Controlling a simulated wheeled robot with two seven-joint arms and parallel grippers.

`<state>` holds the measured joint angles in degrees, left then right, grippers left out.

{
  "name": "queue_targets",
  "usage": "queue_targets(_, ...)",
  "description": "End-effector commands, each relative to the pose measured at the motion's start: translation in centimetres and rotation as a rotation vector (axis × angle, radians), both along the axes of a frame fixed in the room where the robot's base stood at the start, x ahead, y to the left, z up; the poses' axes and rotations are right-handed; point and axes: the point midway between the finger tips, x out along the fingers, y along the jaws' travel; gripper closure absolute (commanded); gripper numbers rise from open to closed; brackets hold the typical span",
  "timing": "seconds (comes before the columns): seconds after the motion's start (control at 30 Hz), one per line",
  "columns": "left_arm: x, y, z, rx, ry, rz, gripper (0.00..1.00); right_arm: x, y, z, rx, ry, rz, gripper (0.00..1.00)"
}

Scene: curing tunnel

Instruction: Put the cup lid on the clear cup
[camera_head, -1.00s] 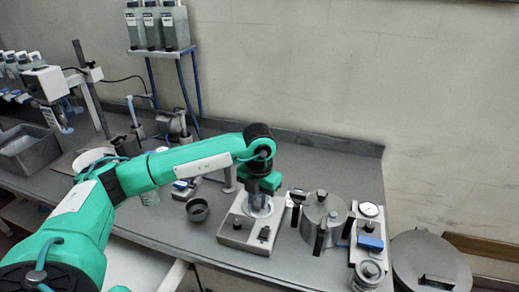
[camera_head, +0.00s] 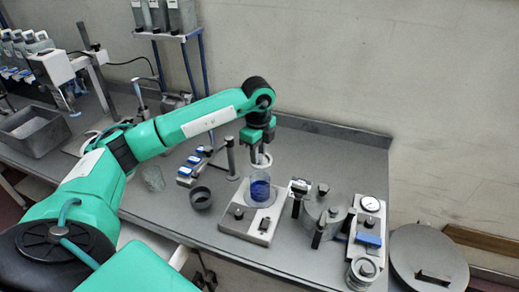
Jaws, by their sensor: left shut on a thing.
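My left gripper (camera_head: 260,149) is shut on a pale, round cup lid (camera_head: 261,161). The lid hangs above a cup with blue contents (camera_head: 260,188), with a small gap that is hard to judge. That blue cup stands upright on a white bench device (camera_head: 235,225). My right gripper is not in view.
A dark bowl (camera_head: 200,198) and a blue-topped block row (camera_head: 190,170) lie between the clear cup and the white device. A thin metal post (camera_head: 230,160) stands behind. A metal pot (camera_head: 325,215) and a gauge unit (camera_head: 369,225) are to the right.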

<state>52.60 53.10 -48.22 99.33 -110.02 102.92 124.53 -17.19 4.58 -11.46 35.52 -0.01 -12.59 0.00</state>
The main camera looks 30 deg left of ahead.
Motion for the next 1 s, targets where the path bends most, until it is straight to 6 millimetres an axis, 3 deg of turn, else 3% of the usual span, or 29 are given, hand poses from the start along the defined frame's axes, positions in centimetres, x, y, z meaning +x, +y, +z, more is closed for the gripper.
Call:
queue_targets(0.7,0.0,0.0,-5.9,0.0,-0.001,-0.004,0.98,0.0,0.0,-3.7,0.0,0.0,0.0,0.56)
queue_targets(1.0,0.0,0.0,-6.3,0.0,-0.001,-0.004,0.98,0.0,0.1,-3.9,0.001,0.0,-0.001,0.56)
